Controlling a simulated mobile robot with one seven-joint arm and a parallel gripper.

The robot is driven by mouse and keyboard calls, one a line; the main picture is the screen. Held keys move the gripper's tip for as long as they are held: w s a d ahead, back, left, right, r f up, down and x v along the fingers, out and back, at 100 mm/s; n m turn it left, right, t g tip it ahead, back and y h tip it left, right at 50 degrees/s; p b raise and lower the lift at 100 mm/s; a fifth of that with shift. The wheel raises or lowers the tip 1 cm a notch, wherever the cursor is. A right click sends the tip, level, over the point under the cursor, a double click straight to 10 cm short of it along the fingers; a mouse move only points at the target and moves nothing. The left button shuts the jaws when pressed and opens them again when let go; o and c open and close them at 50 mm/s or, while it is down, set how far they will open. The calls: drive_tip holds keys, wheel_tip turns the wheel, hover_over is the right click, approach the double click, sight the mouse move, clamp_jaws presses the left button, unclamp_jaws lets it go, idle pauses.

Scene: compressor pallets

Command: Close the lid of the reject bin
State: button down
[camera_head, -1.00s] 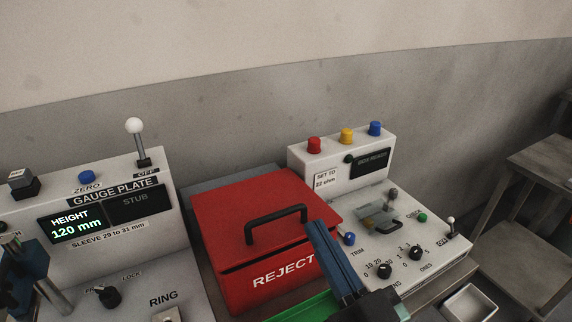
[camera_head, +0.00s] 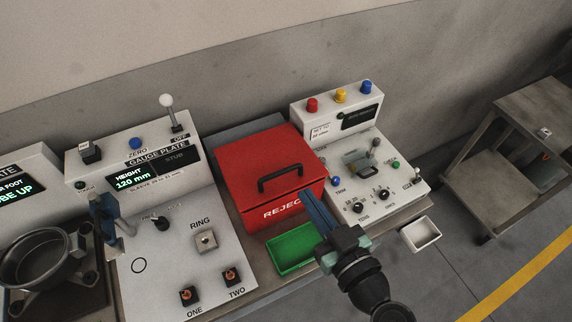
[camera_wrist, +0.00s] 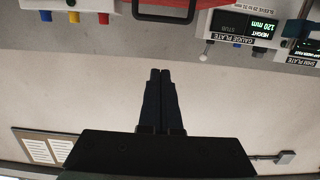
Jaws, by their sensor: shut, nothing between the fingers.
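The red reject bin (camera_head: 262,216), marked REJECT on its front, stands between the gauge plate station and the switch station. Its red lid (camera_head: 255,160) lies down over the top and looks closed; any thin gap at its edge is too small to tell. A black handle (camera_head: 280,178) is on the lid. My gripper (camera_head: 308,196) is shut and empty, its blue fingers near the bin's front right corner and hiding part of the label. I cannot tell whether they touch. In the wrist view, my gripper (camera_wrist: 160,75) is also shut, with the bin's handle (camera_wrist: 163,15) beyond it.
A green tray (camera_head: 292,250) sits in front of the bin. The gauge plate station (camera_head: 165,240) is on the left, the station with red, yellow and blue buttons (camera_head: 350,125) on the right. A small white tray (camera_head: 420,234) and a metal table (camera_head: 520,130) are further right.

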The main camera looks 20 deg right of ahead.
drive_tip(key=p, duration=0.4)
hover_over(286, 190)
drive_tip(key=shift+a+f, duration=0.1)
drive_tip(key=shift+f, duration=0.4)
wheel_tip(286, 190, down, 3)
drive_tip(key=shift+r+b, duration=0.1)
drive_tip(key=shift+b, duration=0.25)
drive_tip(key=shift+f, duration=0.7)
drive_tip(key=f+b, duration=0.1)
drive_tip(key=b, duration=0.1)
drive_tip(key=f+b, duration=0.1)
drive_tip(key=b, duration=0.1)
drive_tip(key=shift+s+f, duration=0.15)
drive_tip(key=shift+s, duration=0.25)
